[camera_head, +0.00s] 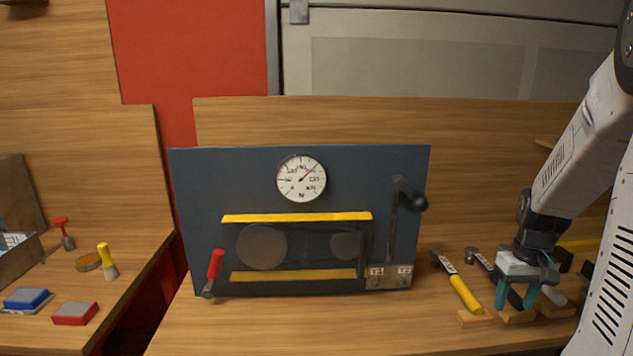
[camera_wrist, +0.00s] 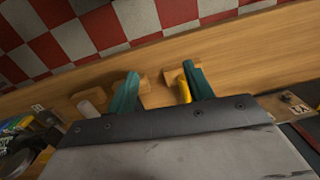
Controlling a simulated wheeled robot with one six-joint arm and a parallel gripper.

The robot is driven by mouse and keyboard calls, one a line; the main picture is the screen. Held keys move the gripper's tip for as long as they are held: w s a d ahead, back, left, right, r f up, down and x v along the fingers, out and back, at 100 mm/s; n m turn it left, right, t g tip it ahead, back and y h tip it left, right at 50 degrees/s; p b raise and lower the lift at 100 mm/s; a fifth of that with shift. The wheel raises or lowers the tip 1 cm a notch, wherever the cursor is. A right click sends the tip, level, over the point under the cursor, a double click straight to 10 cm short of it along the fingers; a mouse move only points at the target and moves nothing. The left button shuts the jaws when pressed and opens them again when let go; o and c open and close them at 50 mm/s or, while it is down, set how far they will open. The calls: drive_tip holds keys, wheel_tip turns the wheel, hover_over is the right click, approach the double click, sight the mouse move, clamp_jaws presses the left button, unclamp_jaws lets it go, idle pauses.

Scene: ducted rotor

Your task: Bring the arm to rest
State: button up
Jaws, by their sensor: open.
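My gripper (camera_head: 531,294) hangs at the right end of the bench in the head view, its teal fingers pointing down and spread apart. It also shows in the wrist view (camera_wrist: 163,88), with a gap between the fingers and nothing held. Below and around the fingers are small wooden blocks (camera_head: 475,319) and tool handles. A yellow-handled tool (camera_head: 465,293) lies just left of the gripper, and its yellow handle shows by one finger in the wrist view (camera_wrist: 184,88). Whether the fingers touch any tool or block is unclear.
A dark panel (camera_head: 205,200) with a dial (camera_head: 301,178), a red-handled lever (camera_head: 215,264) and a black-knobbed lever (camera_head: 411,193) stands mid-bench. A side bench at left holds blue (camera_head: 27,299) and red (camera_head: 75,313) blocks. Bare bench (camera_head: 250,325) lies before the panel.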

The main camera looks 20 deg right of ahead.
drive_tip(key=s+a+r+n, duration=0.1)
drive_tip(key=s+a+r, duration=0.3)
drive_tip(key=a, duration=0.6)
drive_tip(key=s+a+r+n+t, duration=0.1)
drive_tip(key=s+a+r, duration=0.3)
drive_tip(key=a, duration=0.6)
drive_tip(key=s+a+r+n, duration=0.1)
drive_tip(key=s+a+r, duration=0.3)
drive_tip(key=a, duration=0.6)
wheel_tip(320, 180, up, 3)
drive_tip(key=shift+f+t, duration=0.15)
drive_tip(key=shift+t, duration=0.15)
